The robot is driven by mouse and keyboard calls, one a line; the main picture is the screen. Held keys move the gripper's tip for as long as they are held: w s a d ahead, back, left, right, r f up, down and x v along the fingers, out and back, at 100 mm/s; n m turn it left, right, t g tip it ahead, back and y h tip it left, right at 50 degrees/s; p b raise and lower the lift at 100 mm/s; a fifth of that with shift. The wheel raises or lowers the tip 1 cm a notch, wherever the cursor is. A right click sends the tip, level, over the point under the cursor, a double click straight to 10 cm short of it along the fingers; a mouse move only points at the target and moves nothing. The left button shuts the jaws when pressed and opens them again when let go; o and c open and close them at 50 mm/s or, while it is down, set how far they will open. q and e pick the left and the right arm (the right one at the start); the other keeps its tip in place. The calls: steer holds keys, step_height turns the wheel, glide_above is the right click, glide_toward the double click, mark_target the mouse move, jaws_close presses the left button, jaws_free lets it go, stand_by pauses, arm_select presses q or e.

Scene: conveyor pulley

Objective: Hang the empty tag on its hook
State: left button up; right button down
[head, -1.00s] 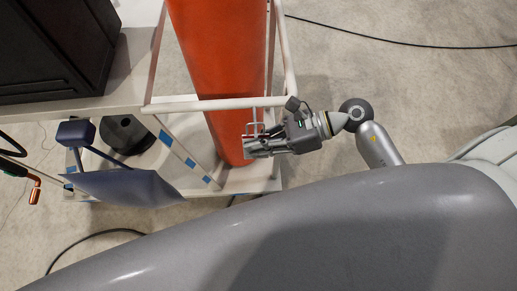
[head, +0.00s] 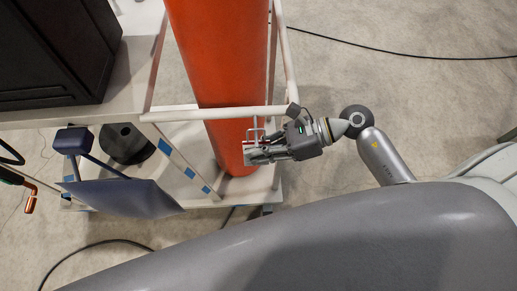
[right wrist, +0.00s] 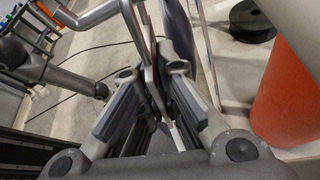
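My right gripper (head: 250,154) is in front of the lower end of the orange roller (head: 222,85), just below a white frame bar. In the right wrist view its two fingers (right wrist: 152,72) stand apart at their bases. A bent grey metal piece (right wrist: 133,18) runs down between them. I cannot tell whether the fingers press on it. A small wire shape with some red (head: 253,135) shows just above the fingers in the head view. I cannot make out the empty tag or its hook for certain. My left gripper is not in view.
White frame bars (head: 215,113) cross close to the right gripper. A black cabinet (head: 60,55) stands at upper left. A dark blue panel (head: 122,197) and a black round part (head: 125,142) are at left. Cables lie on the floor. Open floor is at right.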

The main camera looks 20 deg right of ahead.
steer(key=c, duration=1.6)
jaws_free()
steer(key=shift+o, duration=0.2)
steer(key=shift+d, duration=0.1)
steer(key=v, duration=0.8)
